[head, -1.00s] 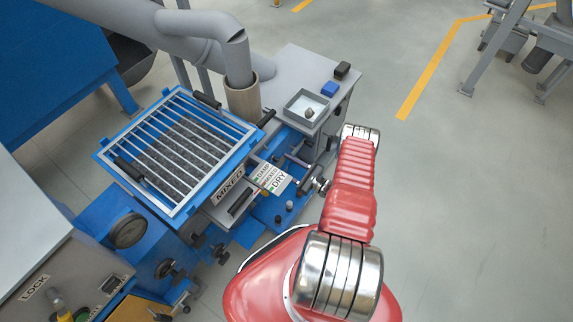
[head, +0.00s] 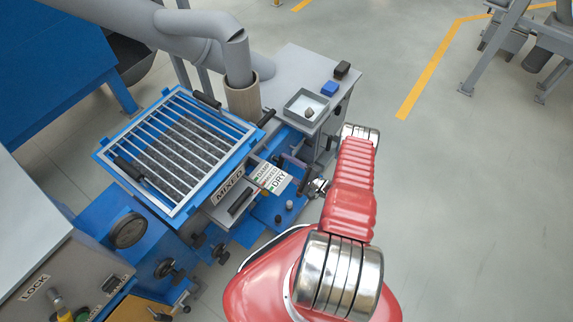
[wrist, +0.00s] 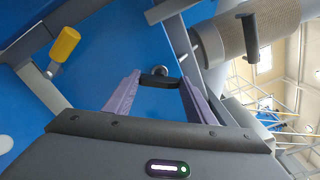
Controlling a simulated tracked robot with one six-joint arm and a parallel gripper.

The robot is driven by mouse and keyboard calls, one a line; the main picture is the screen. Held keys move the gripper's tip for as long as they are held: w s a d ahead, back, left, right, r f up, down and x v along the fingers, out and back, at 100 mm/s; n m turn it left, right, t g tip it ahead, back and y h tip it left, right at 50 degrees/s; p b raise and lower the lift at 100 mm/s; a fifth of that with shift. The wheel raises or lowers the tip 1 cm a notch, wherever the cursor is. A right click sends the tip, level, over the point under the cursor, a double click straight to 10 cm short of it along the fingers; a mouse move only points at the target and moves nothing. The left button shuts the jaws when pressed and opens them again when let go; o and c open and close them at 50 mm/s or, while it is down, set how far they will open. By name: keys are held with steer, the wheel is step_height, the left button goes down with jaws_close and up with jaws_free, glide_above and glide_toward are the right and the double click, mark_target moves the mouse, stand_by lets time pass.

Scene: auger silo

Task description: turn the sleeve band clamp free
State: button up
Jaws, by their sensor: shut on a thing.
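The tan woven sleeve (head: 242,99) stands upright around the lower end of the grey pipe. It also shows at the top right of the wrist view (wrist: 228,39). A black handle (wrist: 250,38) stands out in front of the sleeve there, clear of my jaws. My gripper (wrist: 160,84) is shut on a black crossbar handle (wrist: 158,80), with a round metal stem behind it. I cannot tell whether this crossbar belongs to the sleeve band clamp. In the head view my gripper is small and partly hidden beside the blue machine.
A barred grate (head: 180,150) lies left of the sleeve. A grey tray with a stone (head: 307,107) and a blue block (head: 331,88) sit on the bench behind. A yellow handle (wrist: 65,45) is at left in the wrist view. Open floor lies right.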

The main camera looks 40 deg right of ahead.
steer(key=n, duration=0.4)
steer(key=shift+f, duration=0.1)
steer(key=shift+f+n, duration=0.1)
steer(key=shift+n, duration=1.2)
steer(key=shift+s+a, duration=0.1)
steer(key=o, duration=1)
steer(key=shift+o, duration=0.2)
steer(key=v, duration=1.3)
steer(key=shift+s+d, duration=0.2)
steer(key=shift+s, duration=0.15)
